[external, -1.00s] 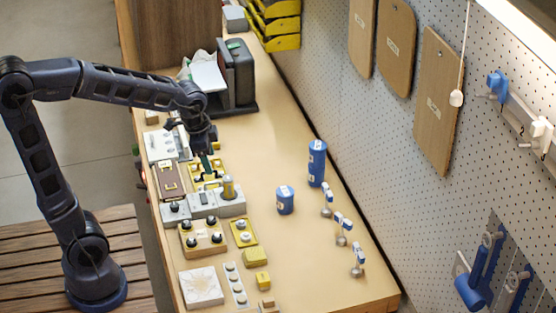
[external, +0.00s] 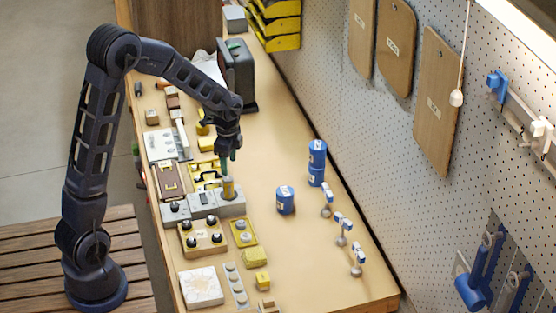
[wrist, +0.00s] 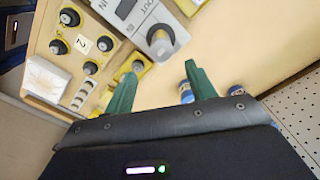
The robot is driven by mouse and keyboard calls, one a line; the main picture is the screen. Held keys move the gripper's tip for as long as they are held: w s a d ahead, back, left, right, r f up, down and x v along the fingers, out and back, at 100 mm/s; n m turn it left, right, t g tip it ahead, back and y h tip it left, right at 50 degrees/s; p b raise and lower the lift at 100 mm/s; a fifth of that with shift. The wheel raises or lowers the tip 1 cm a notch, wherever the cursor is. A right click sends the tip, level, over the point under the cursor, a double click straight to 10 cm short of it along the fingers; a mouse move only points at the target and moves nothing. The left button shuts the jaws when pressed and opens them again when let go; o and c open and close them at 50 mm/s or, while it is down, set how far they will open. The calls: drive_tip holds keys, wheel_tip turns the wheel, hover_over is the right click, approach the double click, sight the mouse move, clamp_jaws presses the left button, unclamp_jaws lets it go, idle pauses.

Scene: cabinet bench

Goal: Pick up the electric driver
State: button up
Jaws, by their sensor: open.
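I cannot say for sure which thing is the electric driver. A short yellow upright cylinder (external: 228,188) stands at the right end of a grey boxy unit (external: 203,205). My gripper (external: 229,161) hangs above this cylinder, pointing down, with its green fingers apart and nothing visible between them. In the wrist view my gripper (wrist: 158,82) shows two spread green fingers. A grey unit with a display (wrist: 128,10) and a round, dark-topped part (wrist: 160,40) lies ahead of the fingertips.
Blue cylinders (external: 285,200) (external: 317,163) and several blue-and-white items (external: 342,222) stand to the right. A knob box (external: 203,239) and a white tile (external: 201,287) lie nearer the camera. A pegboard wall (external: 390,190) bounds the right. The bench middle is clear.

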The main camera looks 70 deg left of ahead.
sight(228, 186)
wheel_tip(228, 186, down, 6)
drive_tip(key=shift+a+r, duration=0.1)
drive_tip(key=shift+r, duration=0.05)
drive_tip(key=shift+s+a+f, duration=0.1)
drive_tip(key=shift+a+f, duration=0.05)
drive_tip(key=shift+f, duration=1.2)
drive_tip(key=shift+s+a+f, duration=0.1)
drive_tip(key=shift+f, duration=1.2)
clamp_jaws()
